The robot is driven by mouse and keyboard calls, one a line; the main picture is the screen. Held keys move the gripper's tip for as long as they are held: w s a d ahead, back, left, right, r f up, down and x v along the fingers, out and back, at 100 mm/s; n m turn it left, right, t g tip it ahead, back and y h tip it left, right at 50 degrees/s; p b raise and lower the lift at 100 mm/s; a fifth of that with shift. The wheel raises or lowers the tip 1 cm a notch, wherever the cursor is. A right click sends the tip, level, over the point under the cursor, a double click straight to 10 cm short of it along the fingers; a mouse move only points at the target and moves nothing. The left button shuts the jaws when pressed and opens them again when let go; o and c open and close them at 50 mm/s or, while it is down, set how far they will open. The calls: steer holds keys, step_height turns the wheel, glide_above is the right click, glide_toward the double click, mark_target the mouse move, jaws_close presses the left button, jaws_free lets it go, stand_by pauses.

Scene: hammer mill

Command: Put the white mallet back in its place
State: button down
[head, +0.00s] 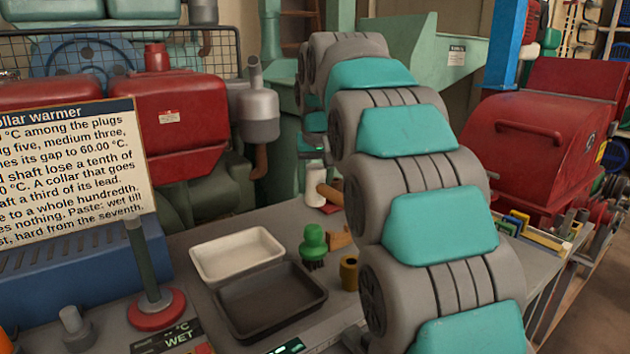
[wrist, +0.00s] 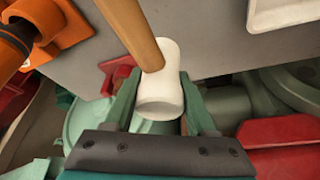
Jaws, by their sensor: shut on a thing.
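The white mallet has a pale cylindrical head (head: 315,186) and a wooden handle (head: 331,194); it is at the far part of the bench in the head view. In the wrist view the white head (wrist: 160,95) is between the two green fingers of my gripper (wrist: 160,90), with the handle (wrist: 132,30) running up and away. My gripper is shut on the mallet head. In the head view my arm covers much of the scene and the fingers are hard to make out. A small red piece (head: 330,208) shows just below the mallet; I cannot tell whether they touch.
On the grey bench are a white tray (head: 237,255), a dark tray (head: 270,301), a green-handled brush (head: 313,246), a brass cylinder (head: 349,273) and a red-based post (head: 155,306). In the wrist view an orange holder (wrist: 62,25) stands at upper left.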

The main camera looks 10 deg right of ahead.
mark_target(317, 186)
steer(key=shift+f+b, duration=0.4)
steer(key=shift+f, duration=0.55)
steer(key=shift+f+b, duration=0.6)
steer(key=shift+f, duration=0.7)
steer(key=shift+f+b, duration=0.3)
steer(key=shift+f, duration=0.4)
steer(key=shift+f, duration=0.35)
steer(key=shift+c, duration=0.7)
jaws_free()
steer(key=shift+r, duration=0.1)
steer(key=v, duration=0.7)
steer(key=shift+s+r, duration=0.2)
steer(key=shift+r, duration=0.1)
